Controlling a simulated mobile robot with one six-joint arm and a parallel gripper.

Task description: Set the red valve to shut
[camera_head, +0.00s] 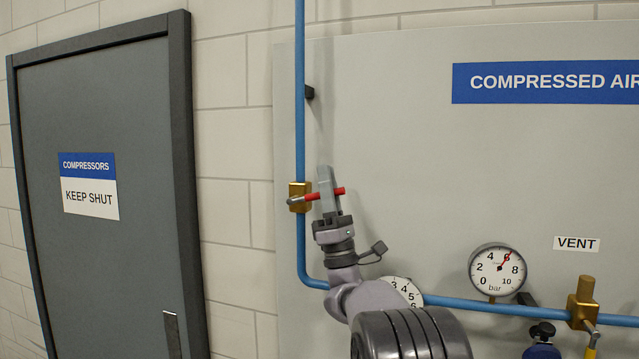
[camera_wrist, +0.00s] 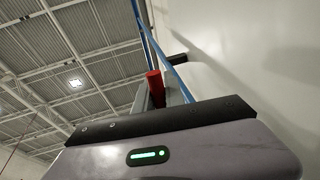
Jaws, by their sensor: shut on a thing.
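The red valve is a brass body (camera_head: 299,197) on the vertical blue pipe, with a red lever handle (camera_head: 339,191) that points right, roughly level and across the pipe. My gripper (camera_head: 326,178) points up in the head view and is shut on the red handle, with the handle's red end sticking out to the right of the fingers. In the wrist view the red handle (camera_wrist: 155,88) shows beyond the gripper's dark edge, beside the blue pipe. The far side of the grip is hidden.
A blue pipe (camera_head: 460,303) runs along the bottom of the grey panel. My arm partly hides another dial (camera_head: 408,291). A grey door (camera_head: 110,220) is at left.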

